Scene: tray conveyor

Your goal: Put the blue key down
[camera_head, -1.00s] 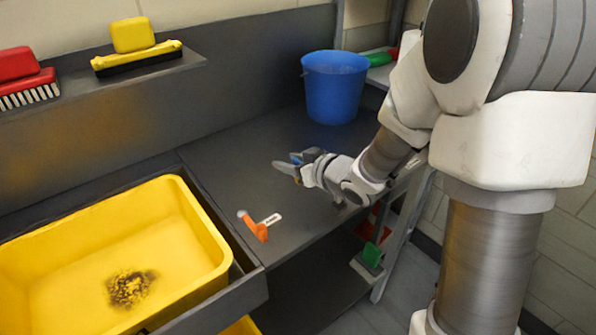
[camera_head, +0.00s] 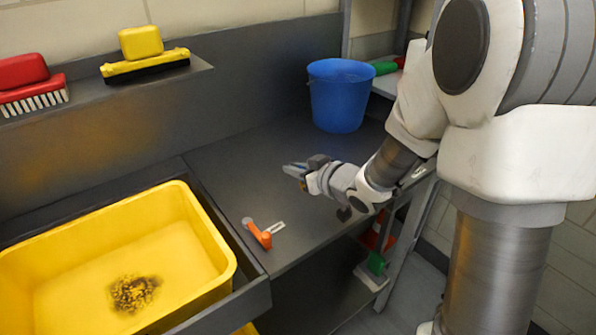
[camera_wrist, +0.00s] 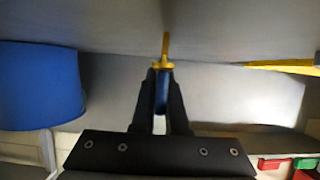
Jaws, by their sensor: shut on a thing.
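My gripper (camera_head: 300,171) is over the grey bench (camera_head: 232,170), between the blue bucket and the bench's front edge. In the wrist view, my gripper (camera_wrist: 161,80) has its two dark fingers closed on the blue key (camera_wrist: 160,93). The key's blue part is between the fingers, and its yellow end (camera_wrist: 165,52) sticks out past the fingertips. In the head view the key is too small to make out clearly. I cannot tell how far it is above the bench.
The blue bucket (camera_head: 340,97) stands at the back of the bench. An orange-handled tool (camera_head: 257,234) lies near the front edge. The yellow tray (camera_head: 222,254) is at left. A red brush (camera_head: 33,91) and a yellow brush (camera_head: 145,67) sit on the ledge. The bench between is clear.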

